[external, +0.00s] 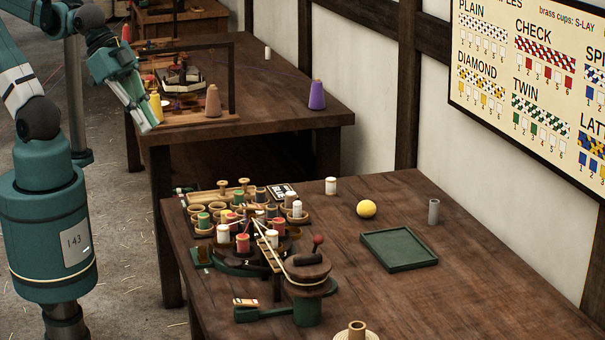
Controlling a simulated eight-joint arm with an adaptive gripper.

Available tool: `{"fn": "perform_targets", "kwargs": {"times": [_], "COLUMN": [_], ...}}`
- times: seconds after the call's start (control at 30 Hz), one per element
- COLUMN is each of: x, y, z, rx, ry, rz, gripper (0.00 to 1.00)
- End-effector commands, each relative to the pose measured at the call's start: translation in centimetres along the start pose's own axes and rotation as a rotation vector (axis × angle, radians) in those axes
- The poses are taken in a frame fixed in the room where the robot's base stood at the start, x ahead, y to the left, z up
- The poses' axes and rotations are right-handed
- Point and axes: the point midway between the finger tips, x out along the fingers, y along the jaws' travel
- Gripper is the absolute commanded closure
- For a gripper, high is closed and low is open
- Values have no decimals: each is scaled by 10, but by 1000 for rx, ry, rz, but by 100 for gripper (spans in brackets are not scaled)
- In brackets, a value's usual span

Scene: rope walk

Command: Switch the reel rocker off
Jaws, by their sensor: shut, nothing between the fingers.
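My gripper (148,126) is at the upper left, pointing down and to the right. It is shut and empty, beside the rear bench and well away from the front machine. The braiding machine (250,268) stands on the near table, with coloured bobbins and a dark round reel (306,276) on a green stand. A small black panel with white marks (283,190) lies behind the bobbins.
The near table (480,290) holds a green tray (399,249), a yellow ball (366,208), a grey cylinder (433,211) and a white spool (330,185). The rear bench (285,75) holds a purple cone (317,95) and a tan cone (213,101). The near table's right side is clear.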

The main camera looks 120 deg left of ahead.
Motion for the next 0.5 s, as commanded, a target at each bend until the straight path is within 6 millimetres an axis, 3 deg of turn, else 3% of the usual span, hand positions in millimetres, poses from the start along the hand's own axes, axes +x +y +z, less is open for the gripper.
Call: {"fn": "perform_targets", "kwargs": {"times": [0.5], "x": [21], "y": [4], "z": [-37], "rx": [-135], "ry": [-15], "rz": [-19], "gripper": [100]}}
